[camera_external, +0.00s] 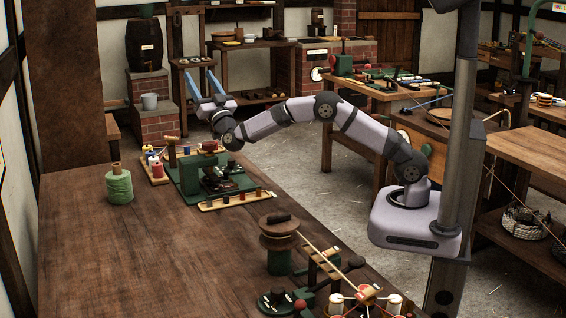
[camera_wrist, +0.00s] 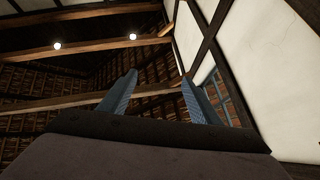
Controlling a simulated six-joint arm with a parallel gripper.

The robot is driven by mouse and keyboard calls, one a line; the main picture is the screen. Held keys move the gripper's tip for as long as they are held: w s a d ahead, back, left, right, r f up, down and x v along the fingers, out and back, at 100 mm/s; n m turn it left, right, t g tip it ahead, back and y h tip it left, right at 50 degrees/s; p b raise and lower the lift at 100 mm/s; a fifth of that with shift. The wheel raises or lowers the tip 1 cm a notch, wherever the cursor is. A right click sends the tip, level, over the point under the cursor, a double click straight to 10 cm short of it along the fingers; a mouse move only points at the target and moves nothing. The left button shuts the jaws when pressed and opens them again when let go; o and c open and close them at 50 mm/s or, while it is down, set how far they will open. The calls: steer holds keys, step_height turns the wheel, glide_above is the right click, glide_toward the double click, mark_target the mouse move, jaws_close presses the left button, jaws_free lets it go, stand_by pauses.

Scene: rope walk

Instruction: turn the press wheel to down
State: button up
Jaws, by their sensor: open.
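My gripper (camera_external: 203,81) is raised above the far end of the workbench in the external view, with its two blue fingers pointing upward, apart and empty. In the wrist view the open fingers (camera_wrist: 158,92) point toward the ceiling, with nothing between them. A small green press-like device (camera_external: 207,176) stands on the bench below my gripper. A reddish round part (camera_external: 208,146) sits on top of it and may be the press wheel; I cannot tell its setting. My gripper is apart from the device.
A green twine spool (camera_external: 119,185) stands left of the device. A tray of coloured pegs (camera_external: 238,200) lies in front of it. A rope-winding rig (camera_external: 280,240) stands at the near end. The bench's middle left (camera_external: 165,245) is clear.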

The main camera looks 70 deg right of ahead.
steer(key=n+t+y, duration=0.3)
steer(key=y, duration=0.1)
steer(key=n+g+y, duration=0.8)
steer(key=n+y, duration=0.2)
steer(key=y, duration=0.8)
glide_above(210, 148)
steer(key=s+d, duration=0.1)
steer(key=d, duration=0.3)
step_height(210, 148, down, 15)
step_height(210, 148, down, 6)
steer(key=f, duration=0.1)
steer(key=shift+y, duration=0.3)
steer(key=shift+a+r+p+x, duration=0.15)
steer(key=shift+p+x, duration=0.45)
steer(key=shift+x, duration=1.1)
steer(key=shift+a+r+p+x, duration=0.15)
steer(key=shift+p+x, duration=0.45)
steer(key=shift+x, duration=1.15)
steer(key=shift+s+f, duration=0.1)
steer(key=shift+s, duration=0.1)
steer(key=c, duration=1.1)
